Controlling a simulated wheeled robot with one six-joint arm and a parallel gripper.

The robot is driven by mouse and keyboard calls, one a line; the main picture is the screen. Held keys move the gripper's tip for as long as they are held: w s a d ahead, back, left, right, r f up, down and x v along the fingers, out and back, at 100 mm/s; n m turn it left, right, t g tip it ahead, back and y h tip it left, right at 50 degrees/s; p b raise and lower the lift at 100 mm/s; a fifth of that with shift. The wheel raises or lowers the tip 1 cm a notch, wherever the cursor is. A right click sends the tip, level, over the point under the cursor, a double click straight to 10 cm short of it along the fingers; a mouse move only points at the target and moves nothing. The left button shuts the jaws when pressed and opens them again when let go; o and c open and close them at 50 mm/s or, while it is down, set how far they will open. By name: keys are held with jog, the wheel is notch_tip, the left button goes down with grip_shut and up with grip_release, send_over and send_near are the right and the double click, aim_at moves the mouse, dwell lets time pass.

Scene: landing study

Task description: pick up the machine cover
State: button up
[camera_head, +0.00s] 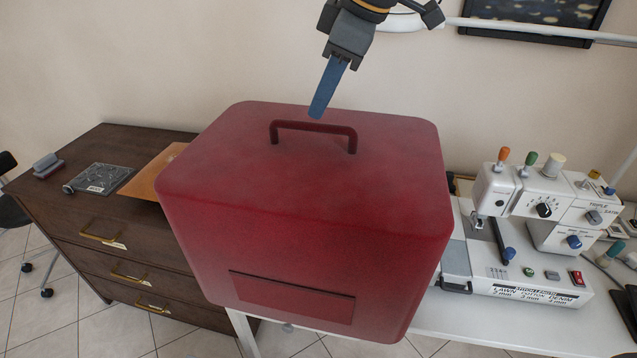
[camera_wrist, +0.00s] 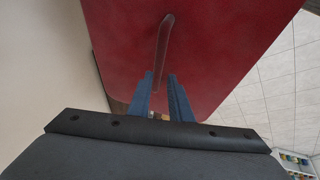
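The machine cover (camera_head: 310,215) is a large dark red box with rounded edges and a bar handle (camera_head: 313,128) on its top. It fills the middle of the head view and stands close to the camera. In the wrist view the cover (camera_wrist: 215,60) spans the upper part, and its handle (camera_wrist: 164,45) runs nearly upright in the picture. My gripper (camera_head: 319,112) is above the cover, close to the handle's back side in the head view.
A white sewing machine (camera_head: 535,235) stands right of the cover on a white table (camera_head: 500,325). A dark wooden drawer unit (camera_head: 115,215) is at the left, bearing an orange board (camera_head: 150,182). A pale wall (camera_head: 190,50) is behind, with a framed picture (camera_head: 540,15).

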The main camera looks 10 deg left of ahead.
aim_at(312, 127)
jog(key=shift+w+a+f, duration=0.25)
jog(key=shift+a+f, duration=0.05)
jog(key=shift+f, duration=0.25)
jog(key=shift+d+p+x, duration=0.2)
jog(key=shift+p+x, duration=0.5)
jog(key=shift+x, duration=0.9)
jog(key=shift+d+p+x, duration=0.2)
jog(key=shift+p+x, duration=0.45)
jog(key=shift+x, duration=0.95)
jog(key=shift+f, duration=0.15)
grip_shut()
